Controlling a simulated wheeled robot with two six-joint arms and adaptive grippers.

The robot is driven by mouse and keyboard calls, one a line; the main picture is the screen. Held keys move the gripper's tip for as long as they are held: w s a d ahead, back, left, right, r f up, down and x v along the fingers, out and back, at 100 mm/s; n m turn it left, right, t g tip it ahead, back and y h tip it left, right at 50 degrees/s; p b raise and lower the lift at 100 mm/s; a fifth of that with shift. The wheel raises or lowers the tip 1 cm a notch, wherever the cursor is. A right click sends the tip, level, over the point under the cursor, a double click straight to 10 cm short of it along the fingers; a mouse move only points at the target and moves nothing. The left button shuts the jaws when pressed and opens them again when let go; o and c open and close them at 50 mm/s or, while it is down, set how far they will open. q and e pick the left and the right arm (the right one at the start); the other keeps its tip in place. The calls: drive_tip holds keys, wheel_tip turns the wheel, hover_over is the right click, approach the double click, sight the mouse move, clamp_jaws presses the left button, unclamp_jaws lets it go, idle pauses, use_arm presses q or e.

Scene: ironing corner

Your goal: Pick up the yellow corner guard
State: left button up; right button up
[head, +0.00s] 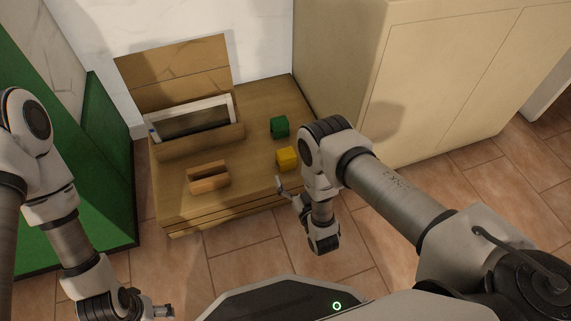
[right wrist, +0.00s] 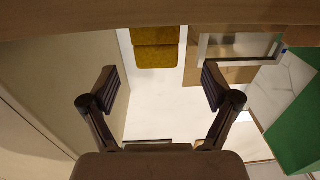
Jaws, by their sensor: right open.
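The yellow corner guard (head: 287,158) sits on the right part of the low wooden cabinet's top. In the right wrist view the yellow guard (right wrist: 156,46) shows at the top centre, as two faces with a dark line between them. My right gripper (head: 283,186) is by the cabinet's front right, just in front of the guard and apart from it. In the wrist view its two fingers (right wrist: 162,86) are spread with nothing between them. My left gripper (head: 160,309) is at the bottom left, away from the cabinet; its jaw gap is unclear.
A green block (head: 280,127) stands behind the guard. An orange-brown slotted block (head: 208,177) lies to the left on the wooden cabinet (head: 240,198). A white-framed panel (head: 195,117) stands in a wooden holder behind. A tall beige cabinet (head: 440,80) rises on the right.

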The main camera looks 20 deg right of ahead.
sight(289, 162)
drive_tip(key=w+b, duration=0.4)
drive_tip(key=w, duration=0.2)
drive_tip(key=shift+w, duration=0.4)
drive_tip(key=shift+w+r, duration=0.15)
drive_tip(key=shift+w, duration=0.2)
drive_tip(key=shift+r, duration=0.1)
drive_tip(key=c, duration=1)
